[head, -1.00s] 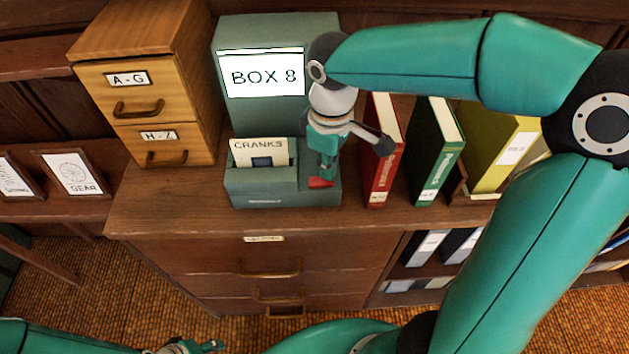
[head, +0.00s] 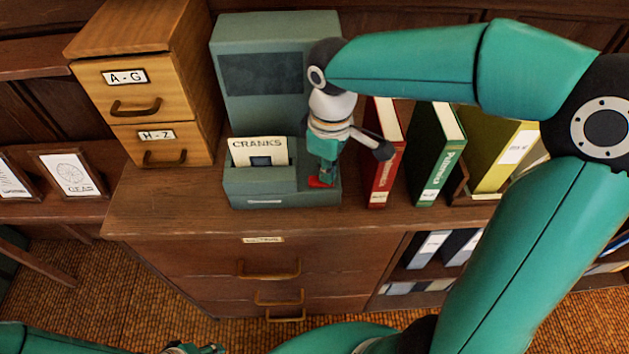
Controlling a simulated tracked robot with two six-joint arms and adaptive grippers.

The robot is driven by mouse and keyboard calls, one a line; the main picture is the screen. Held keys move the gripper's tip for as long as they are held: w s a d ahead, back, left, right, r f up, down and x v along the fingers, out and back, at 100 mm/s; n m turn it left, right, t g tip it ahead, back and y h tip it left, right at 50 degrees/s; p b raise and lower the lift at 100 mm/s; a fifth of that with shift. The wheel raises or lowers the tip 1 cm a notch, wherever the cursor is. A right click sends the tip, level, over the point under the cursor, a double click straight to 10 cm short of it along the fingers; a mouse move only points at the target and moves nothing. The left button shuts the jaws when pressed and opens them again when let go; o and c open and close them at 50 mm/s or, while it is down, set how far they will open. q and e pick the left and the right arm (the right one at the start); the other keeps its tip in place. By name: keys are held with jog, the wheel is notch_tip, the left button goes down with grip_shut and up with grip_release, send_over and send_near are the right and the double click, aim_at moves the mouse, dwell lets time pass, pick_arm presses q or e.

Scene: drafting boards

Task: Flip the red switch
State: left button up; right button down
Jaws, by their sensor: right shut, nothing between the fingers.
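The red switch (head: 318,184) is on the right part of the base of a grey-green box-shaped device (head: 270,187) on top of the wooden cabinet. Only a small red part of it shows below my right gripper (head: 322,174), which hides the rest. My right gripper is shut and empty, pointing down, with its tips at the switch; they look to be touching it, though the exact contact is hidden. The device's screen (head: 265,87) is dark. My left gripper (head: 196,348) is cut off at the bottom edge, so its fingers cannot be judged.
A card marked CRANKS (head: 260,150) stands in the device's left slot. A wooden drawer box (head: 150,95) is to its left. A red book (head: 378,180) stands close on the right, then a green book (head: 435,175). The cabinet's top front strip (head: 230,222) is clear.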

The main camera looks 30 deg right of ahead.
notch_tip(320, 180, up, 7)
jog(key=p, duration=0.6)
dwell(0.3)
jog(key=shift+f, duration=0.1)
dwell(0.3)
